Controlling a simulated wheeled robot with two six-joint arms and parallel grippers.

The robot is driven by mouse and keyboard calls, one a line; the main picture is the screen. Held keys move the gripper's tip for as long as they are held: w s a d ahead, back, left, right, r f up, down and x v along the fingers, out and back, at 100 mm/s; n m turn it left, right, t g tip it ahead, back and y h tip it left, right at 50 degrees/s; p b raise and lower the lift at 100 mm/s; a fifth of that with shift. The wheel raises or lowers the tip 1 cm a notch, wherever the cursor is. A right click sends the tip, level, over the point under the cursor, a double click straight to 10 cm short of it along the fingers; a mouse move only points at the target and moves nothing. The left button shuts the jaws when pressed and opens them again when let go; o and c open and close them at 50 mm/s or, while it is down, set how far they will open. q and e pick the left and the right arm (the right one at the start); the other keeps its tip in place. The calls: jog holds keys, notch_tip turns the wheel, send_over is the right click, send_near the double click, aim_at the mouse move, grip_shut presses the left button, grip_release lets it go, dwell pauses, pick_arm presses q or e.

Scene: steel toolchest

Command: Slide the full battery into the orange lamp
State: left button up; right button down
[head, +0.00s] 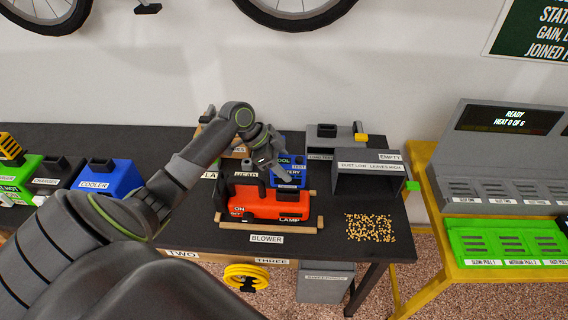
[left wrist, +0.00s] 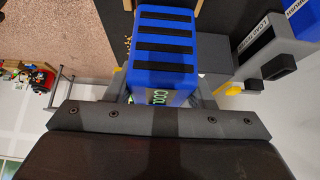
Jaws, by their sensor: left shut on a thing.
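The lamp (head: 262,206) is an orange-red body with ON, OFF and LAMP labels, lying on wooden rails at the middle of the dark bench. A blue battery block (head: 291,175) is just behind the lamp's right part; from the head I cannot tell whether they touch. My left gripper (head: 272,160) is shut on this blue battery. In the left wrist view the blue battery (left wrist: 163,45), with black stripes on one face and a small COOL label, sits between my fingers (left wrist: 160,92). Its charge is not readable. My right gripper is out of view.
A grey box (head: 369,185) labelled dust low, leaves high stands to the right. Loose yellow bits (head: 370,227) lie in front of it. A blue cooler (head: 108,179) and green chargers (head: 22,178) stand at left. A yellow-framed table (head: 430,200) stands further right.

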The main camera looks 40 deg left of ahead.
pick_arm(q)
jog(key=shift+f+b, duration=1.05)
jog(key=shift+f, duration=0.6)
jog(key=o, duration=1.4)
jog(key=shift+o, duration=0.2)
jog(key=b+v, duration=0.3)
jog(key=v, duration=1.4)
jog(key=shift+r+b, duration=0.2)
jog(key=shift+b, duration=0.1)
jog(key=shift+s+a, duration=0.1)
jog(key=shift+a, duration=0.05)
